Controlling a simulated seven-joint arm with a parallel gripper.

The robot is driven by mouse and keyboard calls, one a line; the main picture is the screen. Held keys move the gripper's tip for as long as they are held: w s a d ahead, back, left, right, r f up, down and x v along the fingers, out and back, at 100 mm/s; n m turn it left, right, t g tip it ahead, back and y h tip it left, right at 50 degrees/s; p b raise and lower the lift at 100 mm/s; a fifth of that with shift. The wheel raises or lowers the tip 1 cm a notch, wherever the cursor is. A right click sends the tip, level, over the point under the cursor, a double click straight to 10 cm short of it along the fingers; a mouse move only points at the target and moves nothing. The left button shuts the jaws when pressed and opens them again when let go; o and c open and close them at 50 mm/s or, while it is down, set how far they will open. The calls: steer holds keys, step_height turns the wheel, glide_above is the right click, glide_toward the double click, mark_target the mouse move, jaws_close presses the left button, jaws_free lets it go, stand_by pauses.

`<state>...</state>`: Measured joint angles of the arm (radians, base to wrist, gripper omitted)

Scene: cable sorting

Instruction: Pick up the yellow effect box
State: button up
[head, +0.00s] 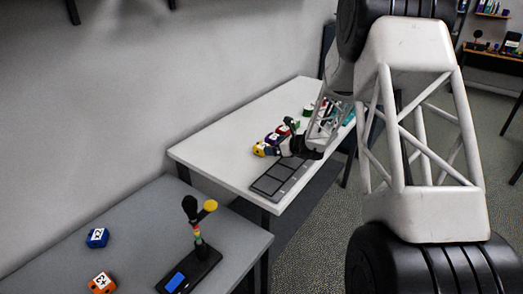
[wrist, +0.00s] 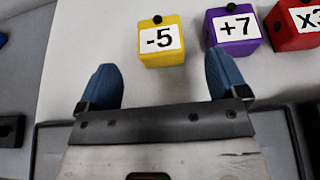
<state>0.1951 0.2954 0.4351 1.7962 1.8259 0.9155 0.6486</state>
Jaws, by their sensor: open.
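The yellow effect box (wrist: 161,42) with a white "-5" label and a black knob shows at the top middle of the wrist view. In the head view it is a small yellow block (head: 259,149) on the white table. My gripper (wrist: 164,82) is open and empty, its two blue fingers apart. The box lies ahead of the fingertips, roughly between their lines, not between the fingers. In the head view my gripper's fingers are too small to make out clearly near the boxes.
A purple "+7" box (wrist: 233,27) stands close to the right of the yellow one, with a red box (wrist: 292,25) beyond it. A dark compartment tray (head: 279,181) lies at the table's front. A grey table (head: 135,235) nearer holds blue (head: 97,238) and orange (head: 102,283) boxes.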

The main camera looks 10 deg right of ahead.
mark_target(261, 145)
steer(key=shift+x, duration=1.1)
steer(key=shift+x, duration=2.6)
steer(key=shift+a, duration=0.1)
steer(key=c, duration=1.1)
steer(key=shift+r, duration=0.15)
